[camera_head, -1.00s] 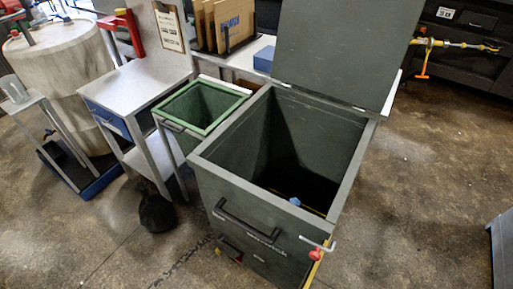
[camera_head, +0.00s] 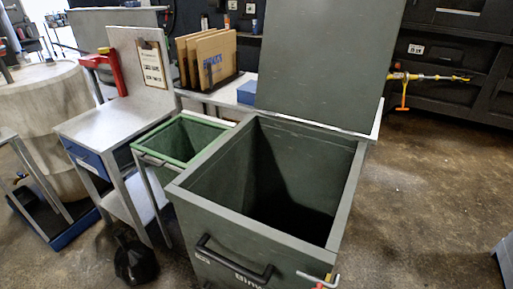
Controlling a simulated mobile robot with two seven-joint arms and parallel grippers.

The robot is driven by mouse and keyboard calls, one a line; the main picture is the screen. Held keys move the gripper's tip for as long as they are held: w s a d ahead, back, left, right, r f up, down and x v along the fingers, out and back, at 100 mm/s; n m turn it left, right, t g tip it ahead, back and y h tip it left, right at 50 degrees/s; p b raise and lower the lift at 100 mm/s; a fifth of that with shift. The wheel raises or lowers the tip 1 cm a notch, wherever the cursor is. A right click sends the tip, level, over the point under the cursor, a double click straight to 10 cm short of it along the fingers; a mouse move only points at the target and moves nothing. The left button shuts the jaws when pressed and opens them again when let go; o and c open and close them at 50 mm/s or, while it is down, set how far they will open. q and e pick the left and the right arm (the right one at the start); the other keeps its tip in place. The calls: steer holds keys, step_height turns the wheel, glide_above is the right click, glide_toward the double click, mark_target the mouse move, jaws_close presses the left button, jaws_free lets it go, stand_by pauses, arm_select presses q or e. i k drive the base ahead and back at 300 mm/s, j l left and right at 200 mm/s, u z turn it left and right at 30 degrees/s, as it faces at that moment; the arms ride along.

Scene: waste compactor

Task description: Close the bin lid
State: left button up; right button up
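The large dark green bin (camera_head: 205,200) stands in the middle right of the head view with its top open. Its flat lid (camera_head: 320,60) stands upright, hinged at the bin's back edge, and its top runs out of the picture. A black handle (camera_head: 232,262) is on the bin's front face. A metal latch with a red part (camera_head: 324,281) sits at the front right, cut by the lower edge. The bin's floor is in deep shadow. Neither of my grippers is in view.
A smaller open green bin (camera_head: 150,152) stands close to the left of the large one. A metal table with a blue drawer (camera_head: 88,160) is further left. A black bag (camera_head: 135,262) lies on the floor. The floor on the right (camera_head: 430,200) is mostly clear.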

mark_target(328, 63)
steer(key=k, duration=0.9)
steer(key=k+u, duration=0.1)
steer(key=u, duration=0.3)
steer(key=k+u, duration=0.15)
steer(key=u, duration=0.3)
steer(key=k+j+u, duration=0.1)
steer(key=u, duration=0.3)
steer(key=l+u, duration=0.25)
steer(key=u, duration=0.15)
steer(key=l+u, duration=0.6)
steer(key=u, duration=0.15)
steer(key=k+l, duration=0.15)
steer(key=l, duration=0.65)
steer(key=k+l, duration=0.15)
steer(key=l, duration=0.6)
steer(key=k+l, duration=0.15)
steer(key=l, duration=0.65)
steer(key=k+l, duration=0.15)
steer(key=l, duration=0.65)
steer(key=k+l, duration=0.15)
steer(key=l, duration=0.6)
steer(key=k+l, duration=0.15)
steer(key=l, duration=0.65)
steer(key=k+l, duration=0.15)
steer(key=l, duration=0.65)
steer(key=k+l, duration=0.15)
steer(key=l, duration=0.6)
